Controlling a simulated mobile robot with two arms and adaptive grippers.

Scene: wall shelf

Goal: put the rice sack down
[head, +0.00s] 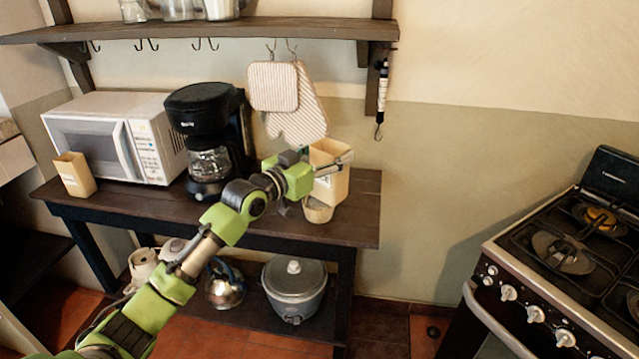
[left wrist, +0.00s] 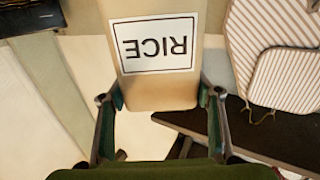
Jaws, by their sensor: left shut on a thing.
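The rice sack (head: 332,186) is a beige, box-like pack with an open top. In the left wrist view the sack (left wrist: 160,88) fills the upper middle, with its white RICE label upside down. My left gripper (head: 335,165) is shut on the sack, one finger on each side of it. The sack is upright at the right part of the dark wooden table (head: 362,215). I cannot tell whether its base touches the tabletop. My right gripper is not in view.
A small beige cup (head: 317,211) is close by the sack. A black coffee maker (head: 208,110), a white microwave (head: 90,135) and another beige pack (head: 75,175) stand left. Mitts (head: 298,118) hang behind, below the wall shelf (head: 230,29). The tabletop's right end is clear.

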